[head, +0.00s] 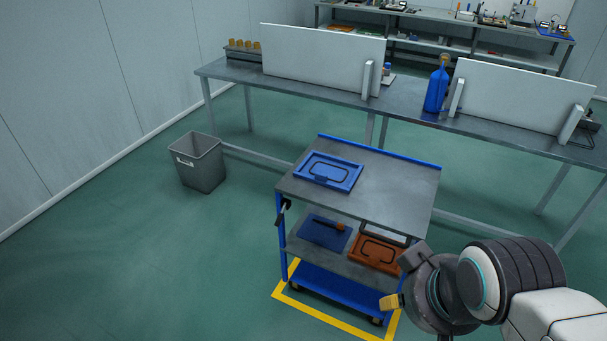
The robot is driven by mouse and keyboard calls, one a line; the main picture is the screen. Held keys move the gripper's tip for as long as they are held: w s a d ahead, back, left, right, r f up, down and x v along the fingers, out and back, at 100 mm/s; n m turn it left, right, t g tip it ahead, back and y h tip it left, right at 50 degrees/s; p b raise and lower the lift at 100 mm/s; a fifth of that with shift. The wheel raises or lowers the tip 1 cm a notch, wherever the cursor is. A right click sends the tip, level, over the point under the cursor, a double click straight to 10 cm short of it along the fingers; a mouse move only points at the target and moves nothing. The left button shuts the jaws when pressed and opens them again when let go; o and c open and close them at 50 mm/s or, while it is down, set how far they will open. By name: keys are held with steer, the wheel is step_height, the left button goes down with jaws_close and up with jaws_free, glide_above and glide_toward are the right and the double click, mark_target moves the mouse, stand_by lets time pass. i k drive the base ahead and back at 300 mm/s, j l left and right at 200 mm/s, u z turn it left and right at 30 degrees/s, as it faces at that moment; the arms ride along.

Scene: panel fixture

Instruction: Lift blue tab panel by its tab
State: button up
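A blue panel (328,172) lies flat on the left part of the cart's grey top shelf. It has a raised rim and a dark rounded outline in its middle. A small dark detail shows at its near edge, but I cannot tell whether this is the tab. My gripper (394,302) is at the lower right, in front of the cart's right side and well apart from the panel. A yellow tip shows on it. The rest of the fingers are hidden or too unclear to tell open from shut.
The cart (395,190) has blue edges and stands within yellow floor tape (325,318). Its middle shelf holds an orange panel (376,253) and a dark blue mat (318,231). Behind is a long workbench (310,92) with white boards and a blue bottle (436,88). A grey bin (203,172) stands left.

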mark_target(336, 173)
steer(key=i+j+u, duration=0.3)
steer(key=u, duration=0.15)
steer(key=i+j+u, duration=0.6)
steer(key=i+u, duration=0.25)
steer(key=i+j+u, duration=0.15)
steer(key=i, duration=0.35)
steer(key=i+j+u, duration=0.15)
steer(key=i, duration=0.35)
steer(key=i+z, duration=0.75)
steer(key=z, duration=0.15)
steer(key=i+j+z, duration=0.15)
steer(key=i+z, duration=0.4)
steer(key=z, duration=0.3)
steer(key=i+z, duration=0.1)
steer(key=z, duration=0.3)
steer(key=i+j+z, duration=0.1)
steer(key=z, duration=0.3)
steer(key=j+z, duration=0.1)
steer(key=z, duration=0.3)
steer(key=i+j+z, duration=0.1)
steer(key=z, duration=0.3)
steer(key=i+j+z, duration=0.15)
steer(key=z, duration=0.3)
steer(key=i+j+z, duration=0.1)
steer(key=j+z, duration=0.4)
steer(key=i+j+z, duration=0.1)
steer(key=z, duration=0.35)
steer(key=j+z, duration=0.85)
steer(key=j, duration=0.3)
